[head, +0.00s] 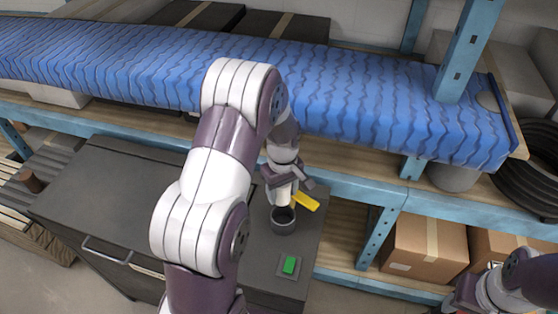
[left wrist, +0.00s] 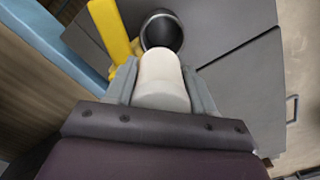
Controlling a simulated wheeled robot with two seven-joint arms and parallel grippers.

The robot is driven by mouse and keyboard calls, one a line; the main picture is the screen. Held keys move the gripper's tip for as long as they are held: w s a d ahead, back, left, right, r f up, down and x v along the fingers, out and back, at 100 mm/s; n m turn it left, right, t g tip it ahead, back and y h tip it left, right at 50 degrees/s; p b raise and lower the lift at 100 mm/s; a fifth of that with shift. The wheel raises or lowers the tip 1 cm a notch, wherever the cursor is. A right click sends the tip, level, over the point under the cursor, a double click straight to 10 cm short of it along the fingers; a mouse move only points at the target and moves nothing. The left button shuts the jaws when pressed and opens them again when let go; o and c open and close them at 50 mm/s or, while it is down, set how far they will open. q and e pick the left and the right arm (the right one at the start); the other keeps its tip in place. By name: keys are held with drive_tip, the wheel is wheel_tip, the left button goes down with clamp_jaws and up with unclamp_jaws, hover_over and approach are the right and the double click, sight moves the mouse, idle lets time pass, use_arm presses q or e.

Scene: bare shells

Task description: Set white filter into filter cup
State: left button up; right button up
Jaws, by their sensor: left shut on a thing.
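The white filter (left wrist: 161,82) is a smooth, rounded white piece between the two grey fingers of my left gripper (left wrist: 161,88), which is shut on it. In the head view the filter (head: 284,195) shows small, just below my left gripper (head: 285,188). The filter cup (head: 283,222) is a dark round cup, open at the top, on the dark cabinet top. It also shows in the left wrist view (left wrist: 162,32), just beyond the filter's end, and its visible inside looks empty. The filter appears above the cup's rim; I cannot tell whether they touch.
A yellow bar (head: 306,202) stands close beside the cup. A green button (head: 289,265) is near the cabinet's front right. A blue-covered conveyor (head: 380,90) runs behind. Cardboard boxes (head: 425,248) sit on the lower shelf. My right arm shows partly at bottom right.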

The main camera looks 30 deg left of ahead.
sight(284, 204)
use_arm(q)
drive_tip(key=shift+s+d+f+b, duration=0.75)
drive_tip(key=shift+s+b, duration=0.05)
drive_tip(key=shift+b, duration=0.45)
drive_tip(key=f+b, duration=0.1)
drive_tip(key=f, duration=0.1)
drive_tip(key=w+a+f+b, duration=0.1)
drive_tip(key=shift+f+b, duration=0.3)
drive_tip(key=shift+f, duration=0.1)
drive_tip(key=shift+s+d+r, duration=0.25)
drive_tip(key=shift+d, duration=0.1)
use_arm(e)
drive_tip(key=f, duration=0.1)
drive_tip(key=s+d+f, duration=0.1)
drive_tip(key=f, duration=0.2)
drive_tip(key=shift+s+d+f, duration=0.15)
drive_tip(key=shift+s+f, duration=0.05)
drive_tip(key=shift+f, duration=0.1)
use_arm(q)
drive_tip(key=shift+w+a+f, duration=0.15)
use_arm(e)
drive_tip(key=shift+w, duration=0.15)
use_arm(q)
drive_tip(key=shift+s+d, duration=0.2)
drive_tip(key=shift+w+f, duration=0.1)
drive_tip(key=shift+f, duration=0.1)
drive_tip(key=shift+f, duration=0.15)
